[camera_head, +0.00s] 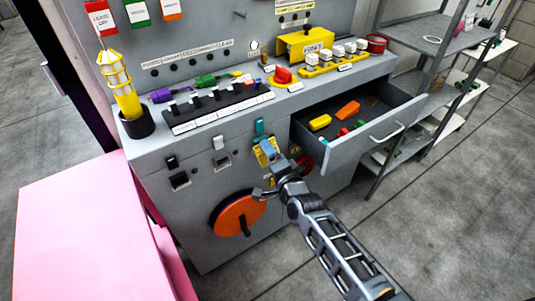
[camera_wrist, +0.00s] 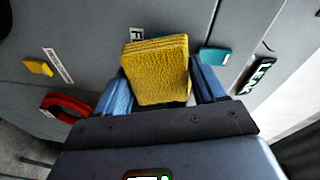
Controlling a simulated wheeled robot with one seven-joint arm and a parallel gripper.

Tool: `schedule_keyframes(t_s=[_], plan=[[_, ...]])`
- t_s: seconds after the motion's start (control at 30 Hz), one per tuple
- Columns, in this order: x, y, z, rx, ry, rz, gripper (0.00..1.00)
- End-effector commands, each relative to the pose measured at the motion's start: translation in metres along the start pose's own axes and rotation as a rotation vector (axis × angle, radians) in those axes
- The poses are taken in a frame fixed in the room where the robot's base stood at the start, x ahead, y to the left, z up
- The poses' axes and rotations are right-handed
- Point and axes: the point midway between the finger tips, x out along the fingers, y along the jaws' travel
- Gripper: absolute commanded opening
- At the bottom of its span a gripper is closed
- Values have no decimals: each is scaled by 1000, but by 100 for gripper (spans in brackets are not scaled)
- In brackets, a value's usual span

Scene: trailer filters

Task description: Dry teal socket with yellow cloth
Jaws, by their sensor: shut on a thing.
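My gripper (camera_head: 268,150) is shut on the yellow cloth (camera_head: 262,160), in front of the grey cabinet's front face. In the wrist view the cloth (camera_wrist: 157,70) is a folded, thick yellow pad between my blue fingers (camera_wrist: 160,92). A teal part (camera_head: 260,127) shows just above the cloth in the head view, and a teal piece (camera_wrist: 214,55) shows just right of it in the wrist view. The cloth and gripper hide the cabinet face below the teal part, where the socket opening may be. I cannot tell whether the cloth touches it.
Black (camera_head: 180,180) and white (camera_head: 218,143) socket parts are to the left. An orange wheel (camera_head: 237,215) is below. An open drawer (camera_head: 355,145) with several coloured items juts out at right. A red ring-shaped part (camera_wrist: 65,105) is nearby. A pink block (camera_head: 85,225) stands left.

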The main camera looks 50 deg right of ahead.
Motion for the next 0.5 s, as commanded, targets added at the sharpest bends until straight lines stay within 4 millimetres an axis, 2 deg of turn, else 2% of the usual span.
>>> schedule_keyframes(t_s=[0.5], plan=[[-37,6,-5,1,-1,1,46]])
